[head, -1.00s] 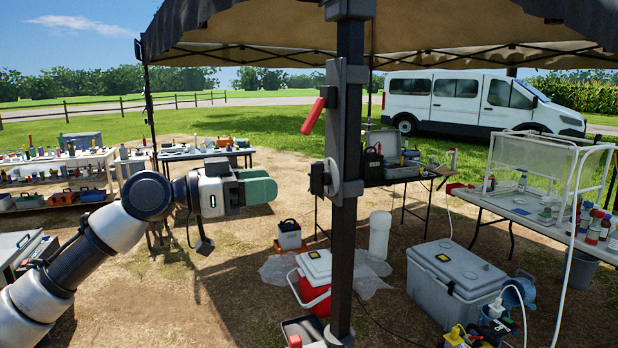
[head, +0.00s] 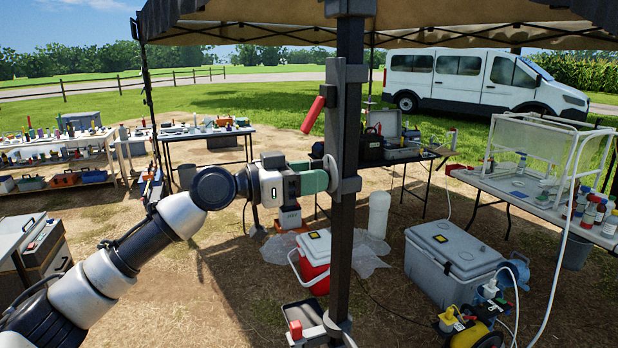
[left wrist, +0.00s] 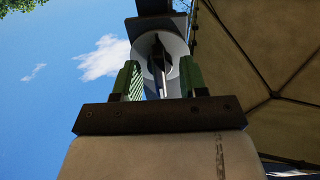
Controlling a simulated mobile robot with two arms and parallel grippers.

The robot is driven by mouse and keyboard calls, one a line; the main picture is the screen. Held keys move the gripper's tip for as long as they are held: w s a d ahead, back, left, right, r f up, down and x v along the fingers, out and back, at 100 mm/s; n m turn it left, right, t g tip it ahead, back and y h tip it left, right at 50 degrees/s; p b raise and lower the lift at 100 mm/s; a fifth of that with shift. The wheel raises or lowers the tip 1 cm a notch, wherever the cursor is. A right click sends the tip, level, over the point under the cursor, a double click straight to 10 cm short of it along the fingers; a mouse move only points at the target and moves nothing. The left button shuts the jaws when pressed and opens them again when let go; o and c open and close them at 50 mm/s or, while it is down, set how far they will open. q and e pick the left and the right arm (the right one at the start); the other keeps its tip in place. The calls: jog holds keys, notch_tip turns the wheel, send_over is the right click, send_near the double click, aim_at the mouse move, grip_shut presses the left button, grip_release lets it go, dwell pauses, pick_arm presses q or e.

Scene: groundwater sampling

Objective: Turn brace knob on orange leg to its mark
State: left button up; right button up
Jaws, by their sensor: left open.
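The tent leg (head: 347,235) stands upright in front of me. It looks dark, and I see no orange on it. A bracket with a red lever (head: 313,115) is on its upper part. Below that is a round grey plate (head: 331,166) at the brace knob, partly hidden by my green fingers. My left gripper (head: 324,181) reaches it from the left. In the left wrist view, the dark knob bar (left wrist: 161,62) stands between the open fingers, with visible space on both sides, before the pale round plate (left wrist: 144,46). No mark is readable. My right gripper is not in view.
A red cooler (head: 315,262) and a grey cooler (head: 452,262) stand on the ground. An open tray (head: 306,315) is at the leg's foot. Tables with bottles (head: 560,205) stand right and back left.

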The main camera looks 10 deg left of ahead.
pick_arm(q)
grip_shut()
jog(key=shift+m+b, duration=5.3)
jog(key=shift+m, duration=3.9)
